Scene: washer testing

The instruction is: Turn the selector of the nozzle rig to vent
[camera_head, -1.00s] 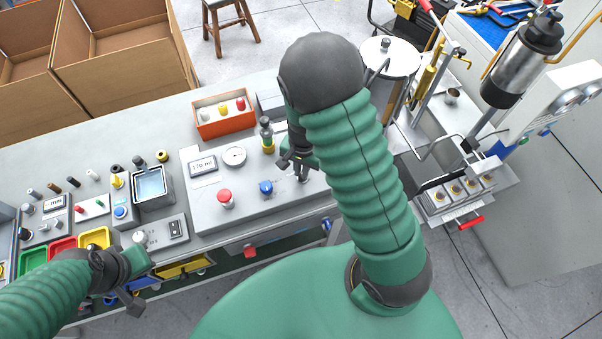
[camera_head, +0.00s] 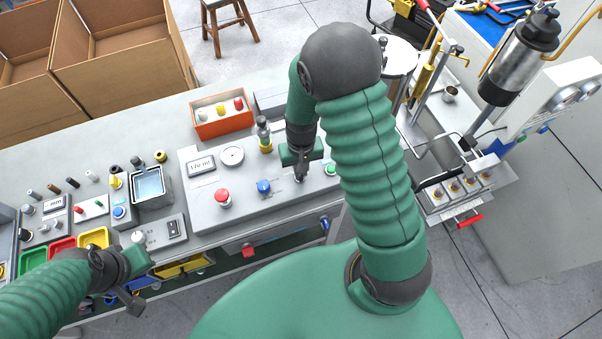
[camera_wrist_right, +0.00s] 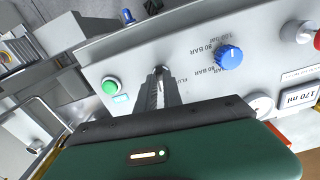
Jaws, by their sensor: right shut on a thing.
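The nozzle rig is the grey sloped panel (camera_head: 240,205) on the bench, with a display, a gauge, a red button and a blue knob (camera_head: 264,187). My right gripper (camera_head: 299,178) points down onto the panel between the blue knob and a green button (camera_head: 330,169). In the right wrist view its dark fingers (camera_wrist_right: 170,92) are shut on the small metal selector (camera_wrist_right: 160,70). The fingers hide most of the selector and part of its lettering, so its setting cannot be read. My left gripper (camera_head: 137,290) hangs at the bench's front edge, touching nothing visible; its jaws are unclear.
A bottle (camera_head: 264,135) with a yellow band stands at the panel's back edge. An orange-red tray (camera_head: 222,126) with several nozzles is behind it. A switch box (camera_head: 160,234) and a beaker-like container (camera_head: 149,185) stand left of the panel. A metal sink unit lies to the right.

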